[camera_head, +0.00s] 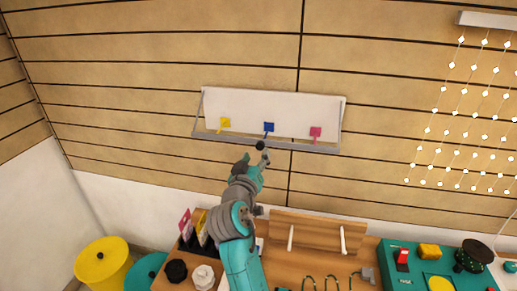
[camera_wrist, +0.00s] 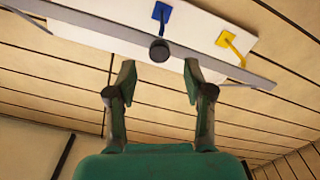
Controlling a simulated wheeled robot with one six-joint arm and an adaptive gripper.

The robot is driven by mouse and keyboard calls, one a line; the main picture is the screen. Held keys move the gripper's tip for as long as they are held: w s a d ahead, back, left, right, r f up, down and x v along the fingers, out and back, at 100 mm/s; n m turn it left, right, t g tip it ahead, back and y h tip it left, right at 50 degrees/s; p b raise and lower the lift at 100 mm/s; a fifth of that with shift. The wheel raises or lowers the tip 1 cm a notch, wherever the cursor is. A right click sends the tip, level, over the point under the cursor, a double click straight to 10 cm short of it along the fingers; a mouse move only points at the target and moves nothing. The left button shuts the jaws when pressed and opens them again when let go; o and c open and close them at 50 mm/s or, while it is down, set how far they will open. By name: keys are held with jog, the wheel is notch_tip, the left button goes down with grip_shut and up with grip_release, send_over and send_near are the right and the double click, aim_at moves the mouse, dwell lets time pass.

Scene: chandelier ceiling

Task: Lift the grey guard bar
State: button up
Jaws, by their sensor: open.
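The grey guard bar (camera_head: 305,148) runs along the lower front of a white wall panel (camera_head: 270,105), joined by thin side arms to the panel's upper corners. In the wrist view the bar (camera_wrist: 225,70) crosses slantwise beyond my fingertips. A round black knob (camera_wrist: 159,50) shows at the bar's middle; it also shows in the head view (camera_head: 260,146). My gripper (camera_wrist: 159,80) is open and empty, its fingers spread on either side below the knob. In the head view my gripper (camera_head: 257,160) is just under the bar. I cannot tell whether it touches the knob.
Yellow (camera_head: 224,123), blue (camera_head: 268,127) and pink (camera_head: 315,132) levers sit on the panel behind the bar. Below is a wooden counter (camera_head: 300,260) with a two-handled board (camera_head: 318,232) and a teal box (camera_head: 420,268). Strings of white lights (camera_head: 465,120) hang at right.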

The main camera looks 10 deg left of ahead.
aim_at(260, 148)
jog(key=shift+w+d, duration=0.1)
jog(key=shift+w, duration=2.35)
grip_shut()
